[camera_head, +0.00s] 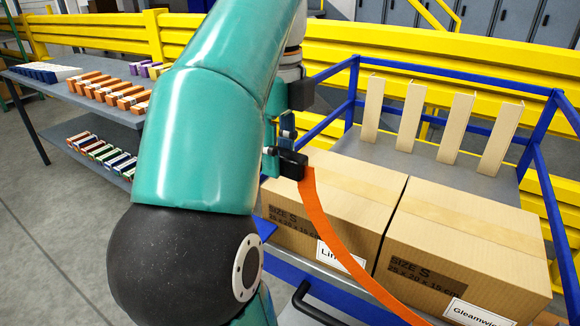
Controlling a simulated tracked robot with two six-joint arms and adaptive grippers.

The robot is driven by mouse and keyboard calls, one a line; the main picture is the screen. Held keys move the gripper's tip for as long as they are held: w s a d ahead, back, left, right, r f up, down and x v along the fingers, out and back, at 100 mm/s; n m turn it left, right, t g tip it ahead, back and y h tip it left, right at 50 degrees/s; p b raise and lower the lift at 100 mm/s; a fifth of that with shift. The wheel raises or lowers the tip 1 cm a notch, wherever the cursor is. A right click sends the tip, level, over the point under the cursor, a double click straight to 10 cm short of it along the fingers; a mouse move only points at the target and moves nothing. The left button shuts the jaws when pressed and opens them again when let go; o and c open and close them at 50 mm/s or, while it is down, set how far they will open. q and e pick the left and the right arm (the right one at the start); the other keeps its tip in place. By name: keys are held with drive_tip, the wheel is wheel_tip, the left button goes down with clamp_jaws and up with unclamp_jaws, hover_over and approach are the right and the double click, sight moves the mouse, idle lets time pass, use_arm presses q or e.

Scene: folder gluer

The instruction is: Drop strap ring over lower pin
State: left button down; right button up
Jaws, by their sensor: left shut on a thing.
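My left gripper (291,163) is near the middle of the view, in front of the left cardboard box. It is shut on an orange strap (333,231). The strap hangs from the fingertips and curves down and right across the front of the boxes, leaving the view at the bottom edge. I see no ring on the visible part of the strap, and no lower pin that I can make out. My teal left arm covers much of the left centre. My right gripper is not in view.
Two cardboard boxes marked SIZE S, left (344,190) and right (465,245), stand side by side on a blue-framed cart (541,165). Upright tan slats (411,117) stand behind them. A grey shelf table (111,115) with small cartons is at left. Yellow rails (100,27) run behind.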

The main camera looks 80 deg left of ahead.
use_arm(q)
drive_tip(key=shift+s+a+f+b, duration=0.25)
drive_tip(key=shift+s+a, duration=0.15)
drive_tip(key=shift+s, duration=0.1)
drive_tip(key=shift+s+a+f+b, duration=0.25)
drive_tip(key=shift+s+a, duration=0.1)
drive_tip(key=shift+s, duration=0.15)
drive_tip(key=shift+s+a+f+p, duration=0.2)
drive_tip(key=shift+s+a+f, duration=0.1)
drive_tip(key=shift+s+a, duration=0.5)
drive_tip(key=shift+s+a+f+p, duration=0.15)
drive_tip(key=shift+s+a+f, duration=0.1)
drive_tip(key=shift+s+a, duration=0.5)
drive_tip(key=shift+s+d, duration=0.1)
drive_tip(key=shift+s, duration=0.15)
drive_tip(key=shift+s+p, duration=0.25)
drive_tip(key=shift+p, duration=0.1)
drive_tip(key=shift+s+a+f, duration=0.25)
drive_tip(key=shift+s+a, duration=0.1)
drive_tip(key=shift+s, duration=0.05)
